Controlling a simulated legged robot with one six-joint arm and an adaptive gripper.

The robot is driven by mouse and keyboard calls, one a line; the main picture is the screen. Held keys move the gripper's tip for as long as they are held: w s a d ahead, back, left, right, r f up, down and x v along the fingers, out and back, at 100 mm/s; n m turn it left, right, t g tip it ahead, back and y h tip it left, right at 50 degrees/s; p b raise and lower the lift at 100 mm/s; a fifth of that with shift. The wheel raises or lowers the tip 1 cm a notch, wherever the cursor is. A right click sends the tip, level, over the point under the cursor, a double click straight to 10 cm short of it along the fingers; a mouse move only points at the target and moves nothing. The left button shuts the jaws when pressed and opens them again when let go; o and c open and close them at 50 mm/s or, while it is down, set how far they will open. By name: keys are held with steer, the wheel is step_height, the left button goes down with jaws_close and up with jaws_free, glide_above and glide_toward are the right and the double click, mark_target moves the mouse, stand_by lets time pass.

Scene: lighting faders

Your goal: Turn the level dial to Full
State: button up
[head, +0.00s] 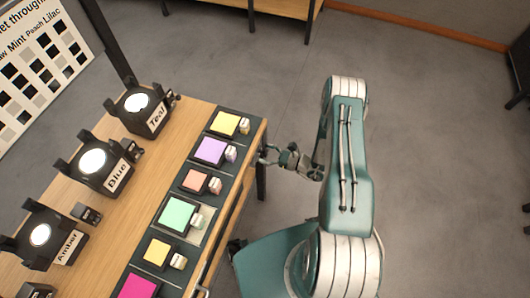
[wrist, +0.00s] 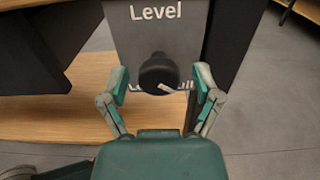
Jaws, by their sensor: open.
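The level dial (wrist: 158,74) is a round black knob on a grey panel (wrist: 125,35) marked "Level" in the wrist view. A pale pointer on the knob points down and to the right. My gripper (wrist: 161,86) is open, with one finger on each side of the knob. I cannot tell whether the fingers touch it. In the head view my gripper (head: 266,155) is at the table's right edge; the dial is hidden there.
The wooden table (head: 190,130) holds lamps labelled Teal (head: 138,105), Blue (head: 95,163) and Amber (head: 42,235). A row of coloured squares with small pale blocks runs along its right edge. A chart board (head: 35,70) stands at the upper left.

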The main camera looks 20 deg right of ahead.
steer(key=shift+w+a, duration=0.1)
steer(key=shift+a, duration=0.05)
jaws_close()
steer(key=shift+m, duration=0.8)
jaws_free()
